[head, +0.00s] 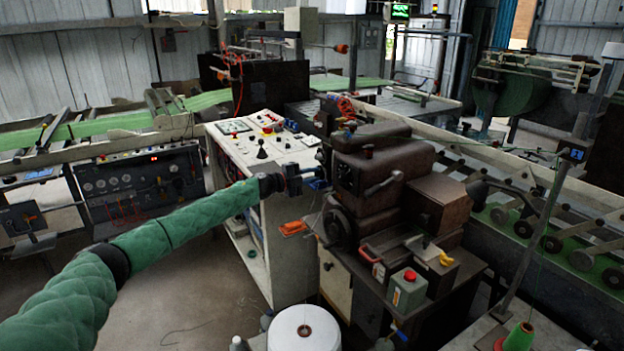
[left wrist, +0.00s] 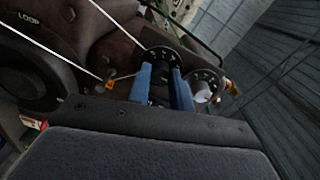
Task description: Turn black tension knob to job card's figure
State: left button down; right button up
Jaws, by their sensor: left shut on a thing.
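My left gripper (head: 318,178) reaches from the left to the brown sewing machine head (head: 378,165). Its two blue fingers also show in the left wrist view (left wrist: 167,86), close together and shut on the black tension knob. The knob's dark dial face with white marks (left wrist: 162,54) shows just beyond the fingertips; its figures are too small to read. The knob itself is mostly hidden by the fingers. A second dial with white marks (left wrist: 203,77) sits just to the right. I cannot make out the job card. My right gripper is not in view.
A white control cabinet (head: 240,150) with knobs stands behind my left arm. White threads (left wrist: 60,40) run close to the fingers.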

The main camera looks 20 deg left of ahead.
pick_arm(q)
jog(key=shift+f, duration=0.1)
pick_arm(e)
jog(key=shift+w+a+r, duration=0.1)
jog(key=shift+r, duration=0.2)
pick_arm(q)
jog(key=shift+m, duration=0.3)
jog(key=c, duration=1.3)
grip_release()
jog(key=shift+o, duration=0.2)
jog(key=shift+s, duration=0.1)
jog(key=b+v, duration=0.3)
jog(key=v, duration=0.4)
jog(key=shift+s+a, duration=0.25)
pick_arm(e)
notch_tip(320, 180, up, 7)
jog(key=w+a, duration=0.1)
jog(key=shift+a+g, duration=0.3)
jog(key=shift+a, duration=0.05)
